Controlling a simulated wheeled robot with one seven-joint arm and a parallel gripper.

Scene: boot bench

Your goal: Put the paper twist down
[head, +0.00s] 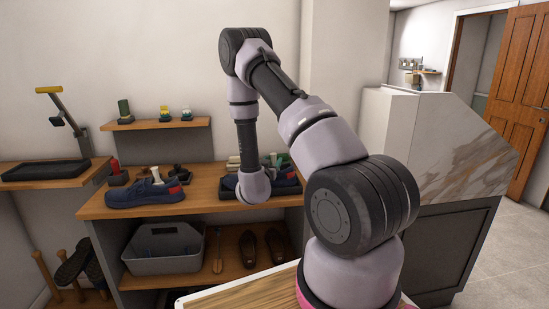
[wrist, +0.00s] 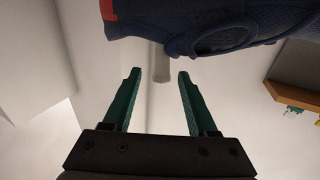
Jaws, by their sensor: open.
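My gripper (wrist: 157,75) is open in the wrist view, its two green fingers apart. A pale, upright cylinder (wrist: 161,65), which looks like the paper twist, shows between the fingertips beside the navy shoe (wrist: 215,28). The fingers do not visibly press on it, and I cannot tell how far beyond the tips it is. The wrist picture looks upside down. In the head view my arm hangs over the right navy shoe (head: 285,181) on the bench, and my fingers are hidden. I cannot make out the twist for certain there.
A grey bin (head: 165,263) and brown shoes stand on the lower shelf. A wall shelf (head: 150,124) holds small items. Bare bench lies between the shoes.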

